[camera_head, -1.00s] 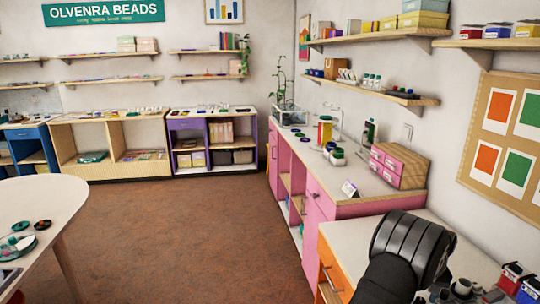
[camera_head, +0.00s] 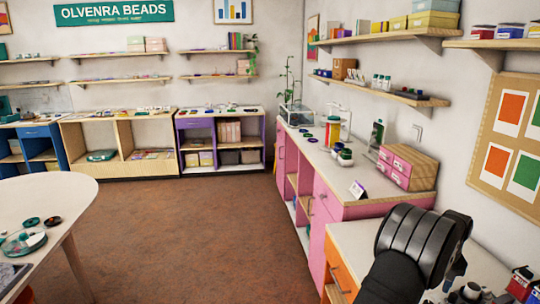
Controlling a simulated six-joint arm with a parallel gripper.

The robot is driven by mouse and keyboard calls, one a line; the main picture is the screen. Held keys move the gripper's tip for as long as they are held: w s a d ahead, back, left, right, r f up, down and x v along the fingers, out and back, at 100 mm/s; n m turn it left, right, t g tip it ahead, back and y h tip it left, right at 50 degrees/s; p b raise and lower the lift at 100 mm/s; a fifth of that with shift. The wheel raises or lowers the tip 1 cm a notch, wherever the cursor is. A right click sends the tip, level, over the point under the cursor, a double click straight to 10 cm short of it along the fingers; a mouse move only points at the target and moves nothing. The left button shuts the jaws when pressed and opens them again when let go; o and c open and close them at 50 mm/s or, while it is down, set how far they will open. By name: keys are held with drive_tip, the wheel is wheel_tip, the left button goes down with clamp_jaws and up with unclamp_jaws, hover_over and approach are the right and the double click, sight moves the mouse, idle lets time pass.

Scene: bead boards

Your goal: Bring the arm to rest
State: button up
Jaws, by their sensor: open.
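My arm shows at the lower right of the head view as a thick black ribbed link, bent over the light worktop (camera_head: 352,240) of the orange-fronted counter. The link hides part of that worktop. My gripper cannot be made out; the far end of the arm is hidden behind the link or lies outside the picture.
Small jars and red and blue boxes (camera_head: 520,282) stand near the arm at the lower right. A pink drawer box (camera_head: 407,167) and jars stand on the pink counter (camera_head: 330,207) beyond. A white table (camera_head: 60,195) holds trays at left. The brown floor (camera_head: 190,240) between is clear.

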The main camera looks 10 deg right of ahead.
wheel_tip(320, 180, up, 11)
wheel_tip(320, 180, down, 18)
drive_tip(key=shift+f, duration=0.15)
drive_tip(key=shift+r+m, duration=0.2)
drive_tip(key=shift+m, duration=0.7)
drive_tip(key=m, duration=1)
drive_tip(key=shift+m, duration=1.9)
